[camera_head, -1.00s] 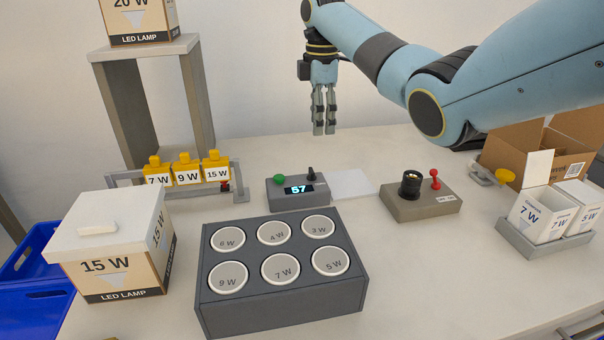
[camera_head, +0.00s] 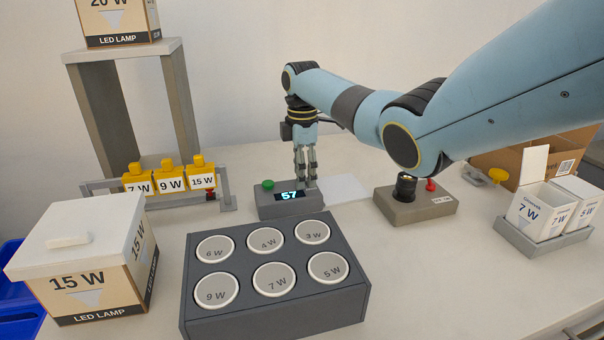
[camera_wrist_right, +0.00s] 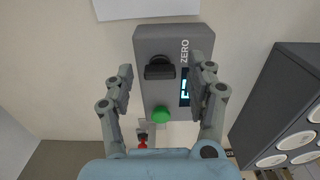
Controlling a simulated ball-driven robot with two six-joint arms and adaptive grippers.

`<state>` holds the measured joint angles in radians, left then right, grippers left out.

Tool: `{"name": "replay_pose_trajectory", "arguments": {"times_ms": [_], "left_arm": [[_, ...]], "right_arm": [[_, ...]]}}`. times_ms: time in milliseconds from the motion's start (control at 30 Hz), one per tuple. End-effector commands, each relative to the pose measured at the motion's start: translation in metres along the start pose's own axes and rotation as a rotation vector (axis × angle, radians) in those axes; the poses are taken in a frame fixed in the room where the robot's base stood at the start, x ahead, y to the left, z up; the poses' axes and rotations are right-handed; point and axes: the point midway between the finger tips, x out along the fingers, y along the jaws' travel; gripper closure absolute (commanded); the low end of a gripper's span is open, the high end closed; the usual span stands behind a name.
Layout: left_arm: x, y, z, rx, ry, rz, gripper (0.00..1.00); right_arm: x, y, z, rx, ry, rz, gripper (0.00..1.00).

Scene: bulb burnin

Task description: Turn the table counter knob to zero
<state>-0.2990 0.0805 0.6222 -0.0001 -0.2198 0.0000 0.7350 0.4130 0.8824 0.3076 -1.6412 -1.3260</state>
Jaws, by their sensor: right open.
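The table counter (camera_head: 283,200) is a grey box with a green button (camera_head: 267,184) and a display reading 57. In the right wrist view the counter (camera_wrist_right: 168,45) shows its black knob (camera_wrist_right: 159,68), the word ZERO beside it and the green button (camera_wrist_right: 162,114). My right gripper (camera_head: 306,181) is over the knob end of the counter and hides the knob in the head view. In the wrist view its fingers (camera_wrist_right: 163,85) are open, one on each side of the knob, apart from it. My left gripper is not in view.
A dark block with several lamp wells (camera_head: 190,285) stands just in front of the counter. A grey box with a black socket and red lever (camera_head: 420,208) is to the right. A white sheet (camera_head: 343,190) lies beside the counter. A yellow-tagged rack (camera_head: 225,188) stands left.

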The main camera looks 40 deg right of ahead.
Motion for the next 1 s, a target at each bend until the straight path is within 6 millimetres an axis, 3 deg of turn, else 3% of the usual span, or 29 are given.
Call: {"name": "replay_pose_trajectory", "arguments": {"times_ms": [300, 700, 1000], "left_arm": [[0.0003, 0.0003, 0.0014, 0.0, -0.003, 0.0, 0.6], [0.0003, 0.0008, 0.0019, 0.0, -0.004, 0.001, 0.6], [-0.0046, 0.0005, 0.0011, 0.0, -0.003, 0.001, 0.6]], "right_arm": [[0.0021, 0.0001, -0.0003, 0.0, 0.0, 0.001, 0.47], [0.002, 0.0001, -0.0003, 0.0, 0.0, 0.001, 0.99], [0.0006, 0.0002, -0.0004, 0.035, 0.001, 0.001, 0.99]]}}
